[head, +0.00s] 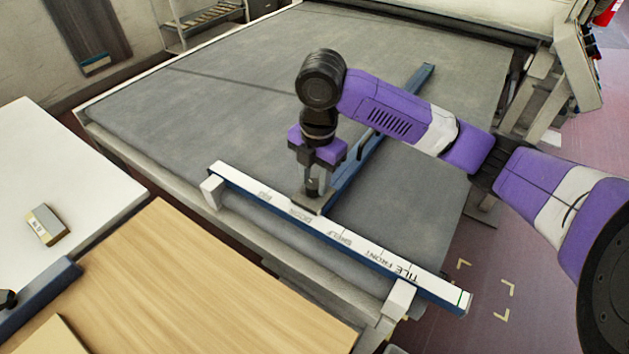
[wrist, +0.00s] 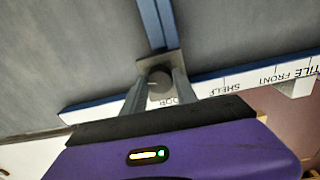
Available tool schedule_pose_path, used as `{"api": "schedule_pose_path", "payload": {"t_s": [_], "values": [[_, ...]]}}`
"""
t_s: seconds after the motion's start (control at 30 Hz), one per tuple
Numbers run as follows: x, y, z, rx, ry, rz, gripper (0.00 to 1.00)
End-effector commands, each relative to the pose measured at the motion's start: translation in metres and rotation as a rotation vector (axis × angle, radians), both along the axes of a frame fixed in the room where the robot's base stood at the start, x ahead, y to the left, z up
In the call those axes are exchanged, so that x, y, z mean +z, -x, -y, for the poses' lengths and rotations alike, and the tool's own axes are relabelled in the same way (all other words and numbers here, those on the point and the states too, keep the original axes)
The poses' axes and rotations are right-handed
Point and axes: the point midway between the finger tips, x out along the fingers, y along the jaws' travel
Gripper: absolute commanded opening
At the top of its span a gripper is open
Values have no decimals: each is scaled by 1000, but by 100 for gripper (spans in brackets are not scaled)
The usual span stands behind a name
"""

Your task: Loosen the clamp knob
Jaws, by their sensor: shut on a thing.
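The clamp knob (wrist: 160,83) is a small dark round knob on a grey plate, where the blue guide bar meets the labelled rail. My gripper (head: 313,181) points down over this joint, and its fingers are shut on the knob from both sides. The wrist view also shows my gripper (wrist: 158,88) with a finger on each side of the knob. The white-faced rail (head: 335,236) reads words such as SHELF and TILE FRONT. The blue guide bar (head: 405,95) runs back from the clamp across the grey belt. The knob's thread is hidden.
The wide grey belt (head: 230,100) fills the middle and is mostly clear. A wooden board (head: 200,275) and a white table (head: 60,160) with a small box (head: 46,225) lie at the left. A machine frame stands at the back right.

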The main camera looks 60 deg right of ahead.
Motion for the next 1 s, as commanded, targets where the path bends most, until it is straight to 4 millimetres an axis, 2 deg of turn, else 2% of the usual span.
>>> {"api": "schedule_pose_path", "payload": {"t_s": [0.57, 0.6, 0.67, 0.7, 1.0], "values": [[1, 0, 0, 31, 0, 1, 0], [1, 0, 0, 30, 0, 1, 43], [1, 0, 0, 30, 0, 1, 54], [1, 0, 0, 30, 0, 1, 57], [1, 0, 0, 30, 0, 0, 57]]}}
